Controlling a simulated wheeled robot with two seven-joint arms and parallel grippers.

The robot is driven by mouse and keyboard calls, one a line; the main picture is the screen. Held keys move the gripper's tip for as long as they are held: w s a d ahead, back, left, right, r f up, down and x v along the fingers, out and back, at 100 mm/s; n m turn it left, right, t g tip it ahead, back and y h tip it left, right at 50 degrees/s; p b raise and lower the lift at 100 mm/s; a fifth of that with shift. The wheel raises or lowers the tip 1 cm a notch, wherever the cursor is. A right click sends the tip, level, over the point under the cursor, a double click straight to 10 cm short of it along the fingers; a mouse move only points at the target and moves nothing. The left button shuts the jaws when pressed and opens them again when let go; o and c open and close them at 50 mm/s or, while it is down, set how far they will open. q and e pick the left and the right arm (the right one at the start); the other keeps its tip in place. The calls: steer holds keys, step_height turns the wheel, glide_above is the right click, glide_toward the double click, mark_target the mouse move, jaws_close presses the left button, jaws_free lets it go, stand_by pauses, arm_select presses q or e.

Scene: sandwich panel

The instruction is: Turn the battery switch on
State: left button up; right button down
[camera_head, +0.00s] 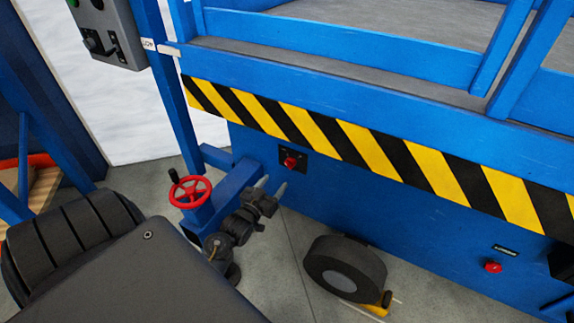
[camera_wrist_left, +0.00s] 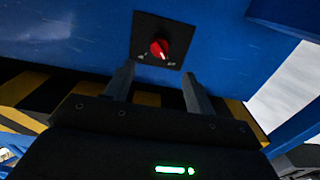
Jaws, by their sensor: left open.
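The battery switch is a red rotary knob (camera_head: 290,162) on a small black plate, set in the blue side panel below the striped band. It also shows in the left wrist view as a red knob (camera_wrist_left: 159,48), with small marks on either side that are too small to read. My left gripper (camera_head: 272,187) is just below and left of the switch in the head view. In the left wrist view its two fingers (camera_wrist_left: 159,84) are apart with nothing between them, and the knob lies beyond the tips, roughly centred. My right gripper is out of view.
A red handwheel (camera_head: 189,191) stands left of my left arm. A black wheel (camera_head: 345,268) is on the floor below the panel. A second red knob (camera_head: 493,267) sits at the panel's lower right. A grey control box (camera_head: 108,32) hangs at upper left. Blue rails run above.

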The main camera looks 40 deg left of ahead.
mark_target(288, 166)
arm_select(q)
steer(key=w, duration=0.3)
steer(key=w+a, duration=0.1)
steer(key=w, duration=0.2)
steer(key=w+b, duration=0.1)
steer(key=w, duration=0.2)
steer(key=shift+w+a, duration=0.15)
steer(key=shift+a, duration=0.15)
steer(key=shift+w, duration=0.3)
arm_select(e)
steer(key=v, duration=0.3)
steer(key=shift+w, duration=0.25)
arm_select(q)
steer(key=shift+c, duration=0.4)
